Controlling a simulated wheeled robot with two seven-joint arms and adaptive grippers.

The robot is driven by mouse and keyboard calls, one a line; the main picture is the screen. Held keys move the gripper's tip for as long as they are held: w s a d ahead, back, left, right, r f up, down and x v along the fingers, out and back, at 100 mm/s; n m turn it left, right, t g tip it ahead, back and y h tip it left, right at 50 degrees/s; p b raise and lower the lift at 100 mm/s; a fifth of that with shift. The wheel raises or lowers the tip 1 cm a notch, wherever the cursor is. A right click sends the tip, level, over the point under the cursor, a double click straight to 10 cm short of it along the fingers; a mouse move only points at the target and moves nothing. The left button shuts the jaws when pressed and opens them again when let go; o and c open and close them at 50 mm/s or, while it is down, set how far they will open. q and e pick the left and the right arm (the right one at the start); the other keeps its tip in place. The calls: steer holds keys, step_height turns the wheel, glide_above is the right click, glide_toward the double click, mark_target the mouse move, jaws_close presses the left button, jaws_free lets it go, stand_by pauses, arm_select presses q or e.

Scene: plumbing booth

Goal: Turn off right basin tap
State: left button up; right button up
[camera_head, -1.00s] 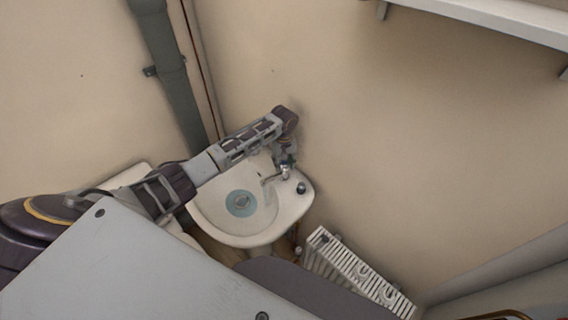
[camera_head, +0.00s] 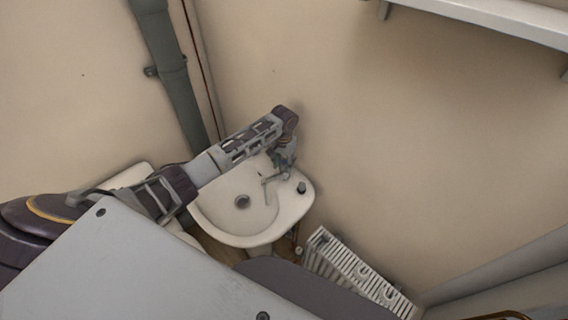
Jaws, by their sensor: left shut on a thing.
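The white basin (camera_head: 238,238) is fixed at the wall corner, with a grey drain (camera_head: 241,201) in its bowl. The tap (camera_head: 268,189) stands at the basin's back edge, its thin spout reaching over the bowl. My left gripper (camera_head: 284,164) points down over the tap top and is shut on it; the fingers and arm hide most of the tap's upper part and handle. No blue patch shows in the bowl. My right gripper is not in view.
A small dark round piece (camera_head: 301,187) sits on the basin's right rim. A white radiator (camera_head: 352,270) stands to the right below the basin. A grey-green pipe (camera_head: 172,75) runs down the corner. A shelf (camera_head: 490,18) hangs at top right.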

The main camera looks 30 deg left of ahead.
mark_target(283, 162)
arm_select(q)
steer(key=m, duration=0.6)
steer(key=shift+w+a+r, duration=0.1)
steer(key=shift+w+a, duration=0.05)
stand_by(0.5)
steer(key=o, duration=1)
steer(key=shift+o, duration=0.2)
step_height(283, 162, up, 12)
stand_by(0.9)
